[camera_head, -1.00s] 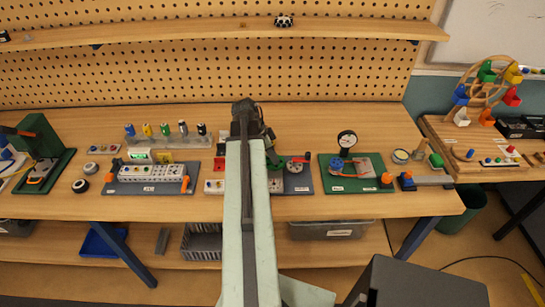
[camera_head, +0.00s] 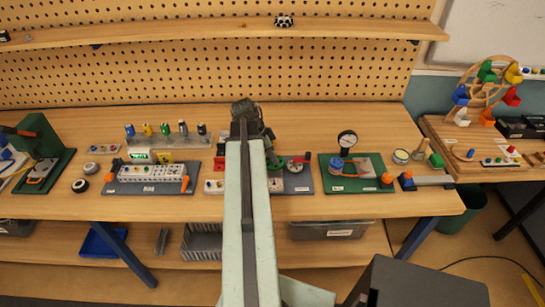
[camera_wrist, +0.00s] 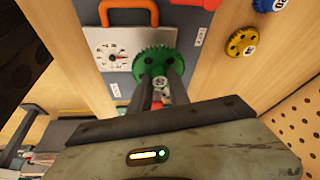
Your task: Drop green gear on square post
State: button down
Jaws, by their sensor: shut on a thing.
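The green gear (camera_wrist: 158,62) is in the wrist view, a toothed disc at the tips of my gripper (camera_wrist: 158,86). The two dark fingers are shut on it. The gear appears over a grey board on the bench. I cannot make out the square post; the gear, fingers and wrist body cover part of that board.
A white dial plate (camera_wrist: 103,49) with an orange handle (camera_wrist: 129,10) lies beside the gear. A yellow gear (camera_wrist: 242,43) and a blue piece (camera_wrist: 268,5) lie on the wood. A green board (camera_head: 353,184) with a gauge (camera_head: 347,139) stands right of my arm.

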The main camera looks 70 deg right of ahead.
jog(key=shift+f+b, duration=1.05)
jog(key=shift+f, duration=0.05)
dwell(1.4)
jog(key=c, duration=1.4)
grip_release()
jog(key=shift+r+p, duration=2.8)
